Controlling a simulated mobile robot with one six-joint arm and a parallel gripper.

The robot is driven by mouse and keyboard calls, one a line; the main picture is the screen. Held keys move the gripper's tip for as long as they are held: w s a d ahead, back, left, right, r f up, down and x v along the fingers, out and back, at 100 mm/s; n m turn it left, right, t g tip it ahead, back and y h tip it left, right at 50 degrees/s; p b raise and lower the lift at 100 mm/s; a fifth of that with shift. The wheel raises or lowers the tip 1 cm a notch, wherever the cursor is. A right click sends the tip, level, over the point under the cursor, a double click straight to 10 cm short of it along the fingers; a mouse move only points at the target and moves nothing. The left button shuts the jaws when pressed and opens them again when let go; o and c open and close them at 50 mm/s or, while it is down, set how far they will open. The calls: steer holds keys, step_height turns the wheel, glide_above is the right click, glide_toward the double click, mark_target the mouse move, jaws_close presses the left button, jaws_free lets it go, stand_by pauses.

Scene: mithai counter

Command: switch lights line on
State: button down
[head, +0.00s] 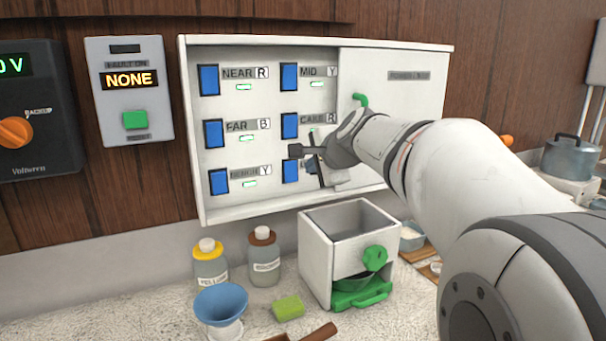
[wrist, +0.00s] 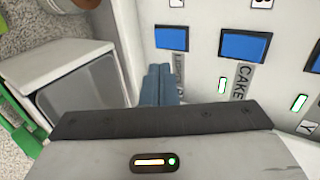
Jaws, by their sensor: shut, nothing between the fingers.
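The open white switch panel (head: 260,125) on the wall has several blue rocker switches with labels. The lights switch (head: 290,171) seems to be the lowest one in the right column, its label mostly hidden behind my gripper (head: 296,151). In the wrist view this switch (wrist: 172,38) is just beyond the fingertips, with its label partly covered. My gripper (wrist: 160,72) is shut and empty, in front of the panel between the cake switch (head: 290,126) and the lights switch. I cannot tell whether it touches anything. The lights indicator is hidden.
Indicators by the other switches glow green. A fault box (head: 130,90) reading NONE and a dial unit (head: 27,110) hang to the left. Below are a white box with a green knob (head: 374,258), bottles (head: 264,256), a blue funnel (head: 221,303) and a green sponge (head: 288,308).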

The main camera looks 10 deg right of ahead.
steer(key=shift+v, duration=1.65)
steer(key=shift+w+r, duration=0.1)
steer(key=s+a+f+n+g+h, duration=0.2)
steer(key=s+f+n+g, duration=0.7)
steer(key=s+f, duration=1.7)
steer(key=s+a+n, duration=0.1)
steer(key=a+n, duration=0.1)
steer(key=n, duration=0.4)
steer(key=shift+n, duration=0.4)
